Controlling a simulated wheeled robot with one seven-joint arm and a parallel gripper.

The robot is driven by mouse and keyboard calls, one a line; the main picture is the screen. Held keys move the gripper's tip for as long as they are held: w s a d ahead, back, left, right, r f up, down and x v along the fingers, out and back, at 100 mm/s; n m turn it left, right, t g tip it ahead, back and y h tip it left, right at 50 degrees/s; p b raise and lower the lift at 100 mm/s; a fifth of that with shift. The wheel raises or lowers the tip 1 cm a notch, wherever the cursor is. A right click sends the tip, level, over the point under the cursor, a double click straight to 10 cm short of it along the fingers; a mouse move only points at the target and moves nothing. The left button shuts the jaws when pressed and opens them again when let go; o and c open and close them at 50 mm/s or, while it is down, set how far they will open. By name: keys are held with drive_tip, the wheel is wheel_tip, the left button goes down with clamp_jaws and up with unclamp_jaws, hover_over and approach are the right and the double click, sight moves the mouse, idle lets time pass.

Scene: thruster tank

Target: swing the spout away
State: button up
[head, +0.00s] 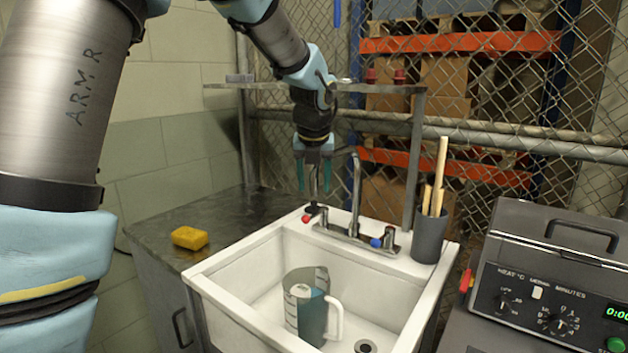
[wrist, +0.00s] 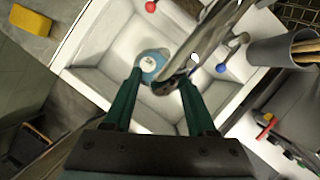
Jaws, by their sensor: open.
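The chrome spout (head: 356,185) rises from the tap base at the back of the white sink (head: 250,245). In the wrist view the spout (wrist: 214,38) runs down from the upper right, and its lower end lies at or near the gap between my fingers. My gripper (head: 313,190) points down with its fingers apart, beside the spout at the sink's back. In the wrist view my gripper (wrist: 162,80) holds nothing that I can see. Whether a finger touches the spout is unclear. A measuring jug (head: 306,300) with a white handle stands in the sink.
Red (head: 307,218) and blue (head: 376,243) tap knobs flank the spout. A grey cup (head: 429,237) with wooden-handled tools stands on the right rim. A yellow sponge (head: 189,238) lies on the left counter. A metal shelf (head: 425,89) crosses behind my wrist. A heated bath (head: 545,290) stands right.

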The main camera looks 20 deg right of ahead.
clamp_jaws()
idle(0.4)
idle(1.0)
